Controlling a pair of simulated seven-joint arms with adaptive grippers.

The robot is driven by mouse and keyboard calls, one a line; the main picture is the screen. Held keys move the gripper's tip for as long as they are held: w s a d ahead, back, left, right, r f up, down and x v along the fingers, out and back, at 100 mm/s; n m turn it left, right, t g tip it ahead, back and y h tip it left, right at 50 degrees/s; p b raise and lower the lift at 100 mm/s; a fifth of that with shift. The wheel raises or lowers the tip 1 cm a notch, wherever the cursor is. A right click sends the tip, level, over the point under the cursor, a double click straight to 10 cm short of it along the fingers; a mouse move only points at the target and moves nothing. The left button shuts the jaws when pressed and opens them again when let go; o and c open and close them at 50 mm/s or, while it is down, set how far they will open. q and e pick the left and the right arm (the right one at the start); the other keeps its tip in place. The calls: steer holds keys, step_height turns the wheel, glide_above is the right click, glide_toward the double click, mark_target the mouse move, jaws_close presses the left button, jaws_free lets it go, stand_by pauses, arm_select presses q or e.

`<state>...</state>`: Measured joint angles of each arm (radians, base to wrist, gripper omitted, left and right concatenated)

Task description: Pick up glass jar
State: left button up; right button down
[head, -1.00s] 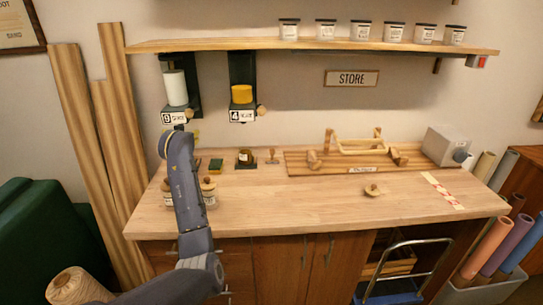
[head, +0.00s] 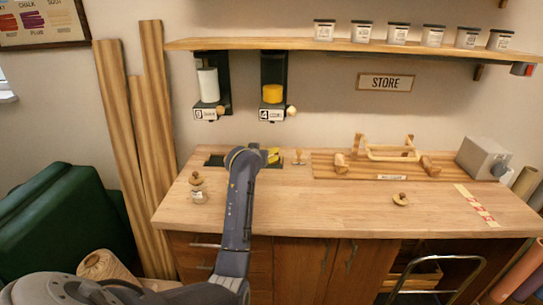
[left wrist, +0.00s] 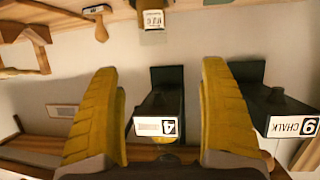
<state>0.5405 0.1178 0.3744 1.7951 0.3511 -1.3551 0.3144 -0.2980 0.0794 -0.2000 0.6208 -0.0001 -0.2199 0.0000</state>
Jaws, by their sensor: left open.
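My left gripper (head: 262,155) is at the back of the bench, below the two wall dispensers. It is open, with its yellow fingers apart in the left wrist view (left wrist: 155,75) and nothing gripped between them. A small labelled jar (left wrist: 153,18) shows at the top of that view, beyond the fingertips and roughly in line with the gap. In the head view my gripper hides it. Another glass jar with a wooden stopper (head: 198,192) stands upright at the bench's left side. My right gripper is not in view.
The bench's middle front (head: 330,210) is clear.

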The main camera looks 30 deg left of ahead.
arm_select(q)
steer(key=x, duration=0.3)
steer(key=d+x, duration=0.1)
steer(key=x, duration=0.3)
steer(key=f+x, duration=0.1)
steer(key=x, duration=0.3)
steer(key=shift+w+d+f, duration=0.1)
steer(key=shift+w+d, duration=0.05)
steer(key=shift+w, duration=0.1)
steer(key=shift+x, duration=2.75)
steer(key=shift+f, duration=0.2)
steer(key=c, duration=1.3)
steer(key=shift+c, duration=1.3)
steer(key=shift+r, duration=0.15)
